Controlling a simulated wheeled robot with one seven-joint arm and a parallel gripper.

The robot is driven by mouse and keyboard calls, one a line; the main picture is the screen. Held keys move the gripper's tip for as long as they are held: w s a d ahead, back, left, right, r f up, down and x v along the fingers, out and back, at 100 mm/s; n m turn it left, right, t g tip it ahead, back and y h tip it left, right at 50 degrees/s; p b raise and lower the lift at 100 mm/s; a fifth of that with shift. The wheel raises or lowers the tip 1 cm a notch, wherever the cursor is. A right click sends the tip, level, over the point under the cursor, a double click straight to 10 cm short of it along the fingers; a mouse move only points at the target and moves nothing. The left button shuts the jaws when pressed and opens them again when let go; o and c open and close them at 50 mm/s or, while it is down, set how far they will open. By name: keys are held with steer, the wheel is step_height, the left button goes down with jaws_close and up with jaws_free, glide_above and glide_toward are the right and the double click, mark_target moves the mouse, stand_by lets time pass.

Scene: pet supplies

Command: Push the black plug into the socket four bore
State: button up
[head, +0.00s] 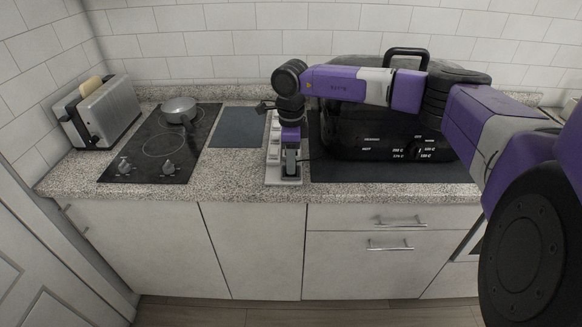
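A pale socket strip (271,152) lies front to back on the granite counter, with several white sockets in a row. My gripper (290,172) points down over the front end of the strip, at its right side. A thin dark cable (308,159) runs from beside my gripper towards the right. The black plug itself cannot be made out; my gripper and wrist cover that spot. The bore of socket four cannot be told apart at this size. Whether the fingers are closed on something is too small to see.
A large black oven (375,135) stands right of the strip, with my arm across its front. Left are a dark mat (238,128), a black hob (150,150) with a grey pan (179,110), and a toaster (98,112). Bare counter (228,170) shows left of the strip.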

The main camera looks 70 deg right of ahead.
jaws_close()
steer(key=shift+r, duration=0.15)
